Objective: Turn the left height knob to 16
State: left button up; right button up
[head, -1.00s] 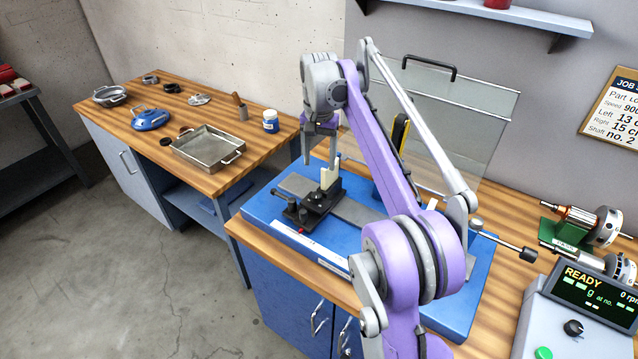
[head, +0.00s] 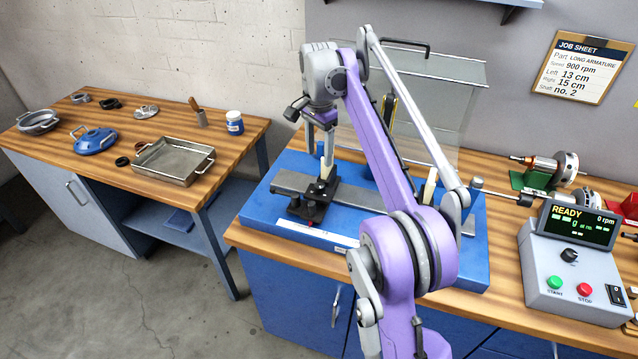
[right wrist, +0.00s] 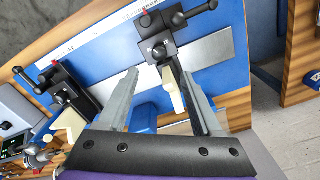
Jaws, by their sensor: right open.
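The left stand (head: 318,200) is a black block with a cream upright, on a grey rail of the blue machine base (head: 265,215). My right gripper (head: 319,143) hangs just above it. In the right wrist view my right gripper (right wrist: 160,100) is open, with the cream upright (right wrist: 172,90) showing between its spread fingers and nothing visibly held. Dark knobs (right wrist: 179,20) stick out of the left stand in that view; I cannot tell which sets the height, and no height reading is legible. My left gripper is out of view.
The right stand (right wrist: 75,92) is partly hidden by my arm in the head view. A clear guard (head: 440,100) stands behind the base. A control box (head: 570,265) is at right. A job sheet (head: 580,68) lists left 13 cm. A metal tray (head: 172,160) is on the left table.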

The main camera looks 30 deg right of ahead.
aim_at(320, 185)
notch_tip(320, 185, down, 11)
jog(key=shift+d+r+b, duration=0.1)
jog(key=shift+r+b, duration=0.05)
jog(key=shift+b, duration=0.6)
grip_shut()
